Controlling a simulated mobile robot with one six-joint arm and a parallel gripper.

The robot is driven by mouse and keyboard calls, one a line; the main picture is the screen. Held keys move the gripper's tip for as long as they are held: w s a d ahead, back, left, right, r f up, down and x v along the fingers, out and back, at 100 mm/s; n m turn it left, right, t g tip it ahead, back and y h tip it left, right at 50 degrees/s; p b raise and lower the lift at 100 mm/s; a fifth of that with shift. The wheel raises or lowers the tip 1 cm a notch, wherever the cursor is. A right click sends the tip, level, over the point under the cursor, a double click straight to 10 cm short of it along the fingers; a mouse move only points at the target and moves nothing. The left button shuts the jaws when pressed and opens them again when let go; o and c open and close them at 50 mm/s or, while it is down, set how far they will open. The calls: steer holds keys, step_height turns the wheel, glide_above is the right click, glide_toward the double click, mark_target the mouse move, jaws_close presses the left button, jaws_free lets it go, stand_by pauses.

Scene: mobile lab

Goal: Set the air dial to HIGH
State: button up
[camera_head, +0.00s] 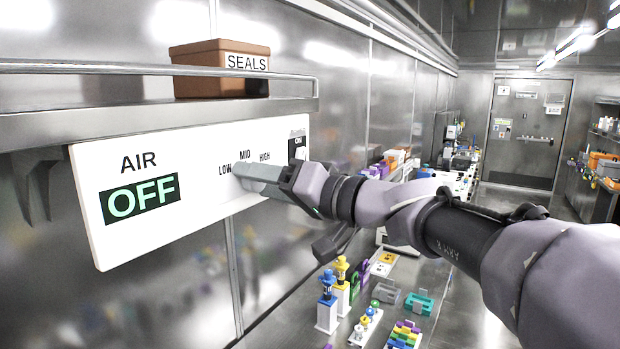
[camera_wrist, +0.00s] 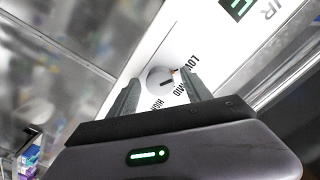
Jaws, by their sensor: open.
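The white air panel (camera_head: 95,225) is on the steel wall. Its display (camera_head: 141,198) reads OFF in green. LOW, MID and HIGH are printed in an arc above the dial, which my gripper hides in the head view. In the wrist view the round pale dial (camera_wrist: 156,74) shows between my two fingers, with a short dark mark on its face. I cannot tell for sure which label the mark points at. My gripper (camera_head: 243,176) is open in front of the panel, fingers either side of the dial. Whether they touch it is unclear.
A black switch (camera_head: 297,149) marked ON sits at the panel's right end, partly behind my gripper. A steel shelf (camera_head: 60,127) above the panel holds a brown SEALS box (camera_head: 200,72). Blue and yellow fittings (camera_head: 327,290) and other small parts stand below, under my arm.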

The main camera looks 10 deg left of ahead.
jaws_close()
steer(key=shift+f+m, duration=0.1)
steer(key=shift+m, duration=0.3)
steer(key=shift+m+p, duration=2.35)
steer(key=shift+m, duration=9.15)
